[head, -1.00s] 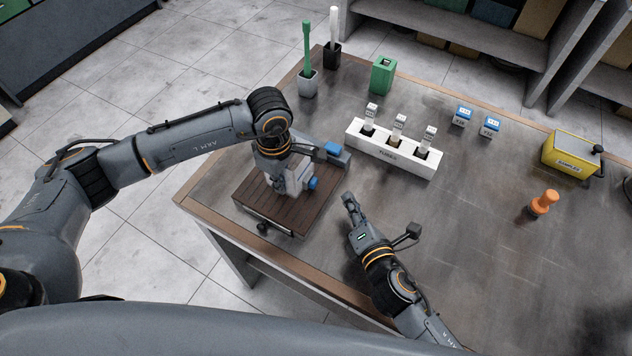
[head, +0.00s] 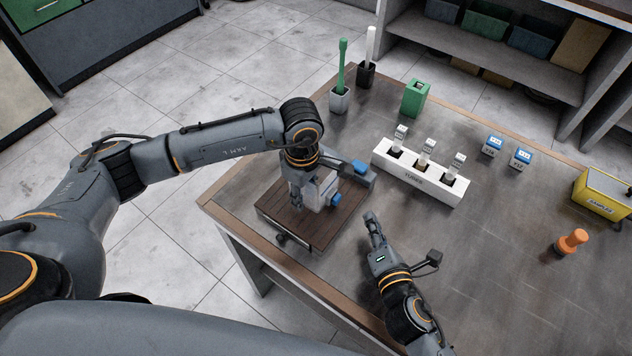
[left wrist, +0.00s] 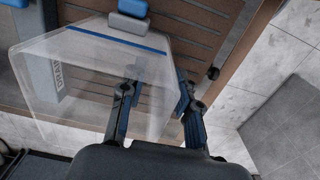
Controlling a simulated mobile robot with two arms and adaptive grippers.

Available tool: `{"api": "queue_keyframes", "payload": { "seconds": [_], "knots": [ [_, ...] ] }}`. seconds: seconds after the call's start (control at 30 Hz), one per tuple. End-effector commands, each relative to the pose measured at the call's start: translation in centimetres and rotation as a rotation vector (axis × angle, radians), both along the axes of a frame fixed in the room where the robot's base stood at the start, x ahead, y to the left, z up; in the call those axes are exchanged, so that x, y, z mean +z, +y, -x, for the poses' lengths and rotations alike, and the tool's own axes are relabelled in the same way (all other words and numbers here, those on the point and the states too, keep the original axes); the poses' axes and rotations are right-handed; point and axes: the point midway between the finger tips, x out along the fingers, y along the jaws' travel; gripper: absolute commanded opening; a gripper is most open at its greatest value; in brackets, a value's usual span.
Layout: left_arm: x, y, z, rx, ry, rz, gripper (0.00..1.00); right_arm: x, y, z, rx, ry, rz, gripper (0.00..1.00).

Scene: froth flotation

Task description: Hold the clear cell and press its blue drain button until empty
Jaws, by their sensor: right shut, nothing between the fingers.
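The clear cell (head: 327,186) stands on a brown slatted base (head: 290,218) at the table's near left corner. The blue drain button (head: 336,199) faces right, towards my right gripper. My left gripper (head: 297,197) comes down over the cell. In the left wrist view its two fingers (left wrist: 157,95) lie either side of a corner of the cell (left wrist: 95,75) and look shut on it; the contact is partly hidden. My right gripper (head: 370,220) is shut and empty, low over the table to the right of the button, apart from it.
A white rack (head: 410,180) with three vials stands behind my right gripper. The table between base and rack is clear.

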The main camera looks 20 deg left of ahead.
Motion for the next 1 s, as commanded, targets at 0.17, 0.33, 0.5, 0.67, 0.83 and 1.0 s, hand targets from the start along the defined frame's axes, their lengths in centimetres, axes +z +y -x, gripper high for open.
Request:
{"api": "queue_keyframes", "payload": {
  "seconds": [0.17,0.33,0.5,0.67,0.83,1.0],
  "knots": [
    [3.4,0.0,-0.2,-0.001,-0.006,0.002,0.32,0.0,0.0,0.0,0.0,0.0,0.0,0.0],
    [7.1,0.0,-0.1,-0.001,-0.006,0.002,0.32,0.0,0.0,0.0,0.0,0.0,0.0,0.0],
    [9.8,0.0,-0.1,-0.001,-0.004,0.001,0.32,0.0,0.0,0.0,0.0,0.0,0.0,0.0],
    [11.1,0.0,0.0,0.0,-0.002,0.001,0.32,0.0,0.0,0.0,0.0,0.0,0.0,0.0],
    [11.3,0.0,0.0,0.0,-0.001,0.001,0.32,0.0,0.0,0.0,0.0,0.0,0.0,0.0],
    [11.3,0.0,0.0,0.0,0.0,0.001,0.32,0.0,0.0,0.0,0.001,0.001,0.0,0.0]
  ]
}}
